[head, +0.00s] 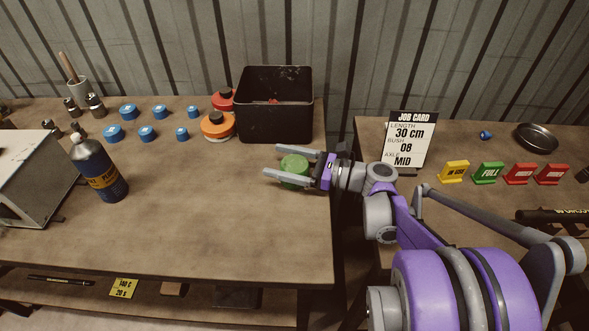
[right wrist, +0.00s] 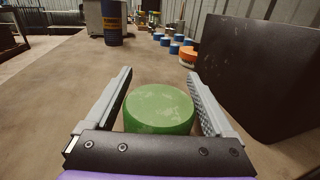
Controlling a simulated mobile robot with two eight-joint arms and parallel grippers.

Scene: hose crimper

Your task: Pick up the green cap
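The green cap (head: 294,170) stands on the left table near its right edge. It is a short round cap with worn spots on its top. My right gripper (head: 272,164) is open, with one finger on each side of the cap. In the right wrist view the green cap (right wrist: 159,108) sits between the two open fingers (right wrist: 161,88), with a visible gap to each. The cap seems to rest on the table. My left gripper is not in view.
A black bin (head: 275,122) stands just behind my right gripper, with orange (head: 217,125) and red caps beside it. A bottle (head: 98,168) and several blue caps are farther left. A gap separates this table from the right one with the job card (head: 410,140).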

